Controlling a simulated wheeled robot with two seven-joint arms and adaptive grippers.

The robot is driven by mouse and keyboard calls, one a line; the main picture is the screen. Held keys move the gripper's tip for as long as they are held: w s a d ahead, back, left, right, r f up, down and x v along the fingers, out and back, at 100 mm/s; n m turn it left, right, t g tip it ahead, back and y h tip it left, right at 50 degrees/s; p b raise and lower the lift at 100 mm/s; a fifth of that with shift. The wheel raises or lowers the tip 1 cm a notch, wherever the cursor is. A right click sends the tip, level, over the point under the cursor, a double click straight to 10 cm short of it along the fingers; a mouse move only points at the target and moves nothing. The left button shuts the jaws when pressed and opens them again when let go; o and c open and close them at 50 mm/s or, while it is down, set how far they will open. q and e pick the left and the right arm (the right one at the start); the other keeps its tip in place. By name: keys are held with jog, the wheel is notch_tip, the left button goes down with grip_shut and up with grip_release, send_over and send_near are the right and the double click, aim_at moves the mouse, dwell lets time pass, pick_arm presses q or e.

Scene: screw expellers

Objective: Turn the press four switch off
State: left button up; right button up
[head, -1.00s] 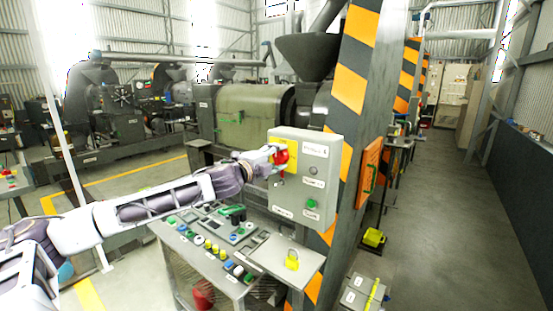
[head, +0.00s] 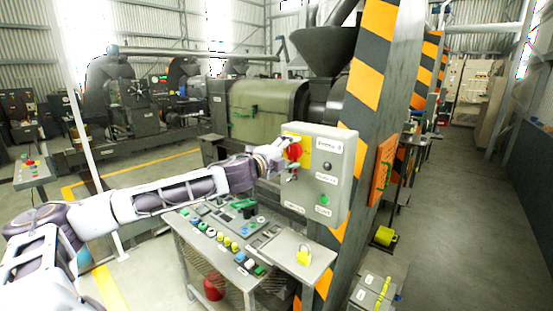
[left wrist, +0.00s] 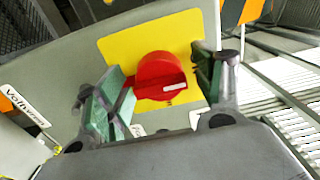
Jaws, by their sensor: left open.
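A grey control box (head: 325,150) is mounted on the striped pillar. A red rotary switch (head: 294,152) on a yellow plate sits at its upper left. In the left wrist view the red knob (left wrist: 160,76) shows large on the yellow plate (left wrist: 125,46), with a white mark on its handle pointing right. My left gripper (head: 286,154) is at the knob. In the left wrist view its open fingers (left wrist: 160,90) stand on either side of the knob; whether the left one touches the knob's handle I cannot tell. The box's labels are too small to read surely. My right gripper is out of view.
A green-grey press (head: 265,108) is behind. An orange panel (head: 383,168) hangs on the pillar's right.

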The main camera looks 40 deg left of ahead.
pick_arm(q)
jog(key=shift+s+d+r, duration=0.15)
jog(key=shift+s+d, duration=0.05)
jog(key=shift+s, duration=0.2)
jog(key=shift+s+a, duration=0.1)
jog(key=shift+s, duration=0.15)
jog(key=shift+s+a+f, duration=0.2)
jog(key=shift+s+a, duration=0.25)
jog(key=shift+s, duration=0.35)
jog(key=shift+s+a, duration=0.15)
jog(key=shift+s, duration=2.05)
